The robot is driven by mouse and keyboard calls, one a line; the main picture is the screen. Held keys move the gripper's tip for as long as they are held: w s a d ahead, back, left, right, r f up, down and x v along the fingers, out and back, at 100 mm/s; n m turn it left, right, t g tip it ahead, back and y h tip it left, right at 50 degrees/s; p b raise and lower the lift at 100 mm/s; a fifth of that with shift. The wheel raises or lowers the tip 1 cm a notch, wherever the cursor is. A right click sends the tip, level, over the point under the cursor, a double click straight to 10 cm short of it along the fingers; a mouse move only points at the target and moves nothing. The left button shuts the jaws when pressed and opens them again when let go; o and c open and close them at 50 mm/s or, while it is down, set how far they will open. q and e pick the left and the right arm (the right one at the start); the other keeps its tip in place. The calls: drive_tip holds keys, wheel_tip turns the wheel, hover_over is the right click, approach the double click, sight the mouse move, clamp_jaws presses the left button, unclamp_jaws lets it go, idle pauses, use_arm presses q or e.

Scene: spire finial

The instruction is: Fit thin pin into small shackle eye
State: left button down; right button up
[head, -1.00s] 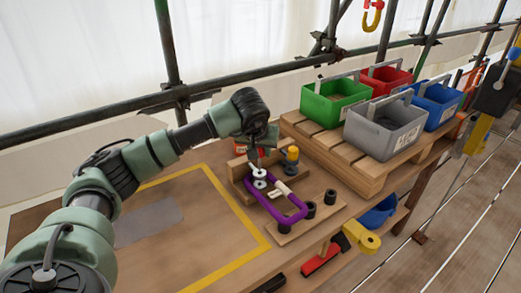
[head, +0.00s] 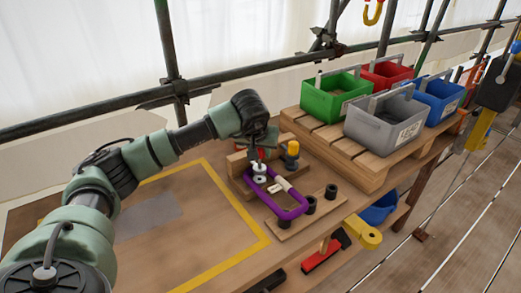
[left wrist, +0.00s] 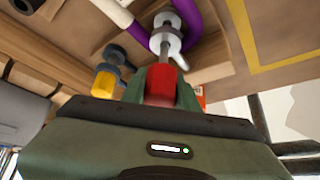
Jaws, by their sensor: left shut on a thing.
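The eye also shows in the left wrist view (left wrist: 165,35). My left gripper is shut on the thin pin by its red head (left wrist: 166,83). The pin's grey shank runs from the head to the eye in the left wrist view. I cannot tell how far its tip is inside. The red head shows just under the fingers in the head view. My right gripper is not in view.
Black cylinders (head: 331,194) stand on the board's right side. A pallet (head: 350,165) with several bins is at the back right. The yellow-outlined bench area (head: 190,225) has free room.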

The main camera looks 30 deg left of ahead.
use_arm(q)
drive_tip(key=shift+f+b, duration=0.6)
drive_tip(key=shift+f, duration=0.4)
drive_tip(key=shift+f, duration=0.2)
drive_tip(key=shift+s+a+f+b, duration=0.15)
drive_tip(key=shift+f+b, duration=0.2)
drive_tip(key=shift+b, duration=0.1)
drive_tip(key=c, duration=1)
unclamp_jaws()
drive_tip(key=shift+f, duration=0.1)
drive_tip(key=shift+a, duration=0.1)
